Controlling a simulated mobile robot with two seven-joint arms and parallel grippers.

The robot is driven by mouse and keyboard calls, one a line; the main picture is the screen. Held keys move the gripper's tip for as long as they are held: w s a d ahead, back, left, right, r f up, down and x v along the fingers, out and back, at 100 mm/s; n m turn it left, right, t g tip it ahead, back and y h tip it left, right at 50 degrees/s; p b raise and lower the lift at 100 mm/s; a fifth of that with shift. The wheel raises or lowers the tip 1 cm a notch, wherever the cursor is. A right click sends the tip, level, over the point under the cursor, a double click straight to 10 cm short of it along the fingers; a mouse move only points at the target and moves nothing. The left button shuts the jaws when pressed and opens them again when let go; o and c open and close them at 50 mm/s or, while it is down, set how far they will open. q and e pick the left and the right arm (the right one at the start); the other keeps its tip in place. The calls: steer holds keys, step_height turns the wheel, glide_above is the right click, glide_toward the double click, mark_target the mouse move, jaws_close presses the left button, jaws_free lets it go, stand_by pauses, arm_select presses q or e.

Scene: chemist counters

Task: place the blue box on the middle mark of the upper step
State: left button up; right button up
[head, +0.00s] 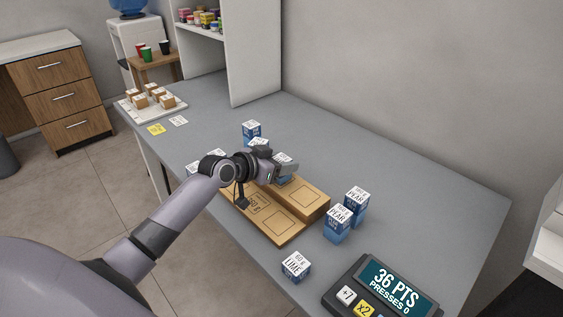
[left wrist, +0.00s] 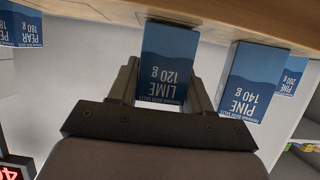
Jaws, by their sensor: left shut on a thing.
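My left gripper (head: 282,168) is shut on a blue box with a white top (head: 284,159). In the left wrist view this box (left wrist: 168,65) reads LIME 120 g, upside down in the picture, between the two fingers. The wooden two-step stand (head: 318,208) lies below it, with the upper step at the back. The box is over the middle part of the upper step; its lower end meets the wood's edge in the wrist view, and I cannot tell whether it touches. The gripper hides the middle mark in the head view. My right gripper is not in view.
Two PEAR boxes (head: 337,223) stand right of the stand; a LIME box (head: 296,267) stands in front. More blue boxes (head: 251,130) stand behind, including a PINE 140 g box (left wrist: 255,80) close beside the gripper. A points display (head: 385,285) sits front right. The counter's back right is clear.

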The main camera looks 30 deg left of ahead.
arm_select(q)
steer(key=shift+f, duration=0.1)
steer(key=o, duration=1.1)
steer(key=v, duration=1.2)
